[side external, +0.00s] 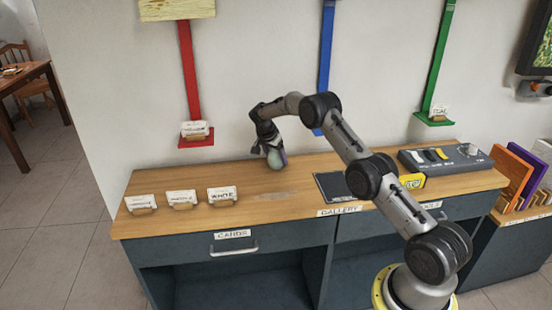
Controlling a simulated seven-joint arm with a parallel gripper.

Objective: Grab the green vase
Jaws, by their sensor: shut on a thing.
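The green vase (275,159) is a small, pale grey-green rounded object near the back middle of the wooden counter. My gripper (269,147) points down over it and is shut on it, with the fingers around its upper part. The fingers hide part of the vase. I cannot tell whether its base touches the counter or hangs just above it.
The wooden counter (285,196) is clear around the vase. Several white cards on holders (182,198) stand at the left. A dark flat panel (332,186) and a grey console (445,158) lie to the right. A red ledge (196,138) is on the wall behind.

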